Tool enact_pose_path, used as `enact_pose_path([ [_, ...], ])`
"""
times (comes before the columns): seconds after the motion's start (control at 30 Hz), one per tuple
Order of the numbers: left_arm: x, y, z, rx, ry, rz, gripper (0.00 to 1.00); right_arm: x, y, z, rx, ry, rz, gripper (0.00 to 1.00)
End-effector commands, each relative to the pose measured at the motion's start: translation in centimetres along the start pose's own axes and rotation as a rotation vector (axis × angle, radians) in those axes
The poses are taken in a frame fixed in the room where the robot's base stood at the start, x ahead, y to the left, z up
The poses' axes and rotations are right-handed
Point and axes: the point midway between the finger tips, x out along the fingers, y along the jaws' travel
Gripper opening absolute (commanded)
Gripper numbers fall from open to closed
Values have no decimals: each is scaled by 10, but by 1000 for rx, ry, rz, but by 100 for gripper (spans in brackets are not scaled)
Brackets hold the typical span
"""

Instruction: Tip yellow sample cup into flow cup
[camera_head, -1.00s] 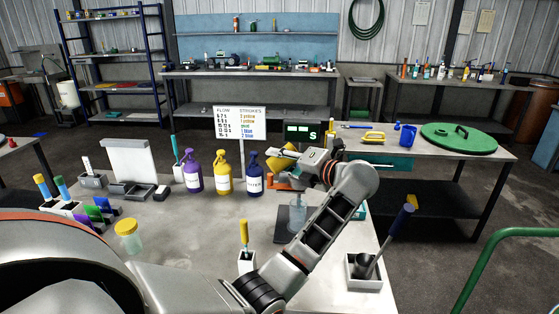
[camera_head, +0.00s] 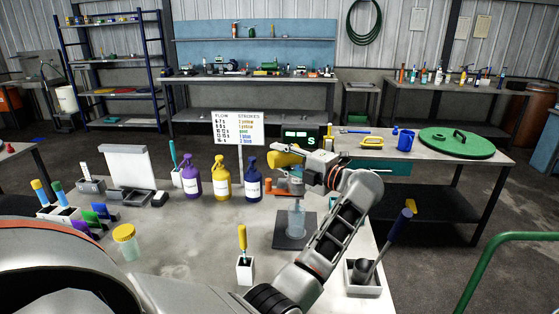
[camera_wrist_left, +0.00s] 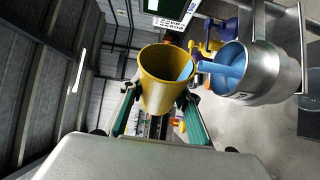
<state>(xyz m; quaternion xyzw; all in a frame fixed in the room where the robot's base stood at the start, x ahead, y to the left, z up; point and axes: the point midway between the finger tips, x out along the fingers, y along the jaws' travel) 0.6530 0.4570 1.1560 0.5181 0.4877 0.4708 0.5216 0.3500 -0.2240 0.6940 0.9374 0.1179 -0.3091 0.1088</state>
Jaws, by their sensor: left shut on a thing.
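The yellow sample cup (camera_head: 284,159) is held by my left gripper (camera_head: 315,164) and lies tipped over on its side in the head view. In the left wrist view the yellow cup (camera_wrist_left: 160,88) sits between my fingers (camera_wrist_left: 160,112), with blue liquid at its lip. A blue stream runs from that lip into the metal flow cup (camera_wrist_left: 282,82), which also holds blue liquid. In the head view the flow cup is mostly hidden below the yellow cup and gripper. A clear beaker (camera_head: 296,217) stands below on a dark plate (camera_head: 291,242). My right gripper is out of view.
Purple (camera_head: 191,178), yellow (camera_head: 222,179) and blue (camera_head: 253,180) pump bottles stand left of the pouring spot. A yellow-lidded jar (camera_head: 125,243) and a white holder with a yellow-handled tool (camera_head: 244,265) stand nearer. The table between them is clear.

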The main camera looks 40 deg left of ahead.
Motion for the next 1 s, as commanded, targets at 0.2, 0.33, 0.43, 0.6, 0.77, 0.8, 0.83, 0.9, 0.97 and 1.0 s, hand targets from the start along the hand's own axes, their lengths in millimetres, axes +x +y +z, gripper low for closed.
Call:
enact_pose_path([
  [0.2,-2,6,3,76,2,31,8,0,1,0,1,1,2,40],
  [0.33,-2,9,4,121,3,50,8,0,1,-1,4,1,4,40],
  [0.43,-3,11,6,154,4,63,8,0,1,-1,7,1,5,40],
  [0.6,-4,15,8,206,5,85,8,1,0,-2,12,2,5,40],
  [0.77,-4,17,9,241,7,100,8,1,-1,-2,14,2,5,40],
  [0.8,-4,18,9,247,7,103,8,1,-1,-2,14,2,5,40],
  [0.83,-4,18,9,250,7,104,8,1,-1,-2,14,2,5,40],
  [0.9,-4,18,9,256,8,107,8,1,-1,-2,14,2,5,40],
  [0.97,-4,18,9,259,8,108,8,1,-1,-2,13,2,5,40],
  [1.0,-4,18,9,260,8,109,8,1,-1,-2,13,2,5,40],
])
